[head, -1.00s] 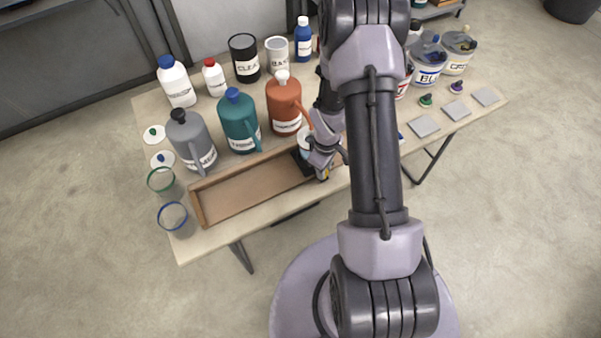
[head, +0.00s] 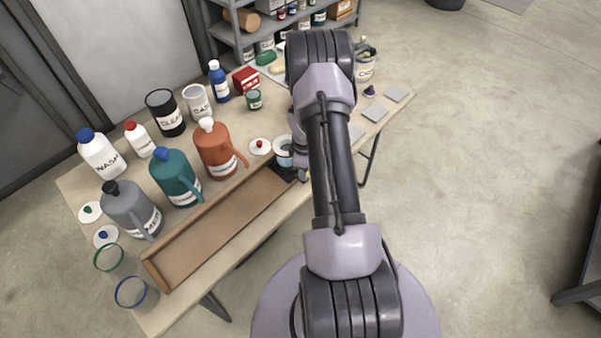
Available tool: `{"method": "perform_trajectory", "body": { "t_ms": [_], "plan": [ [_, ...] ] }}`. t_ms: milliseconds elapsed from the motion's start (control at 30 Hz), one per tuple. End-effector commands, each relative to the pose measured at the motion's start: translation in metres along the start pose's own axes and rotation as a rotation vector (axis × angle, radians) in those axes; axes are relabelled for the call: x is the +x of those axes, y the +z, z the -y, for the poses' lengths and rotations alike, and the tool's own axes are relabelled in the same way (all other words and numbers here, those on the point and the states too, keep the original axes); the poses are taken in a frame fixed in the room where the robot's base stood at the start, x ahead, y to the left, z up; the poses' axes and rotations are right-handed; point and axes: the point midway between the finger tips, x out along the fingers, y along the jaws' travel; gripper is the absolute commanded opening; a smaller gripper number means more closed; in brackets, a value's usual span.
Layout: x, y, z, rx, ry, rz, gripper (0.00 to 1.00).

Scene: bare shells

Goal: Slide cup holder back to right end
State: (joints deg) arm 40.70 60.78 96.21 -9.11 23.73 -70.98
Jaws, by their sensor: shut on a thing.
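The cup holder (head: 287,172) is a dark block near the right end of the visible stretch of a long wooden trough (head: 215,238). A white cup (head: 284,152) with a bluish inside sits upright in it. My gripper (head: 300,168) is at the right side of the holder and shut on it. My arm hides most of the fingers, so the exact grip does not show. The trough's right end is also hidden behind my arm. The trough is bare left of the holder.
Grey (head: 130,212), teal (head: 176,180) and orange (head: 217,150) jugs stand close behind the trough. Green (head: 109,257) and blue (head: 131,291) rimmed cups stand at the left end. Grey pads (head: 375,112) lie at the right.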

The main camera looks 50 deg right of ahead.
Motion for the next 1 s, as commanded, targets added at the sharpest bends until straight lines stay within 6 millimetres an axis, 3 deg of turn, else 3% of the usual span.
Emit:
{"method": "perform_trajectory", "body": {
  "t_ms": [300, 333, 433, 767, 867, 1000],
  "plan": [
    [-0.001, 0.001, -0.004, -0.001, 0.008, -0.002, 0.0],
    [-0.001, 0.001, -0.004, -0.001, 0.009, -0.002, 0.27],
    [-0.001, 0.001, -0.004, -0.001, 0.008, -0.002, 0.45],
    [-0.003, 0.0, -0.003, 0.0, 0.005, -0.001, 0.45],
    [-0.015, 0.0, -0.003, 0.0, 0.006, -0.001, 0.45],
    [-0.05, 0.0, -0.003, 0.001, 0.008, -0.002, 0.45]
  ]
}}
